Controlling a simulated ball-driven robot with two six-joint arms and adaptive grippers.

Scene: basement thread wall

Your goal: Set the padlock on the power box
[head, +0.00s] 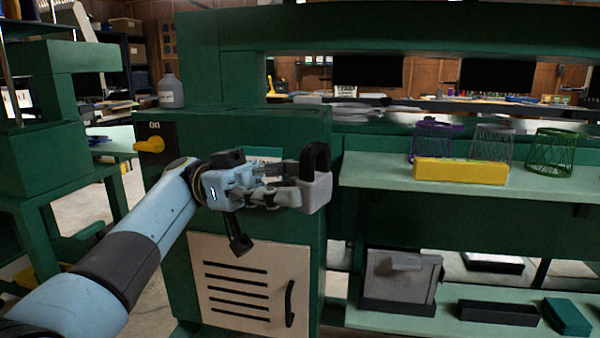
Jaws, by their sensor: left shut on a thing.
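The padlock (317,190) has a pale grey body and a black shackle that points up. My left gripper (292,194) is shut on the padlock's body and holds it in front of the right side of a green cabinet. The power box (163,165) is a black panel at the cabinet's upper left, marked "ON", with a yellow handle that points left. The padlock is well to the right of the power box and apart from it. My left forearm crosses below the box and hides part of its lower area. My right gripper is not in view.
The green cabinet (222,125) has a pale vented door (245,300) below. A bottle (171,92) stands at its top left. On the right, a shelf (375,172) holds a yellow block (461,171) and wire baskets (550,152). A lower shelf (400,321) holds bins.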

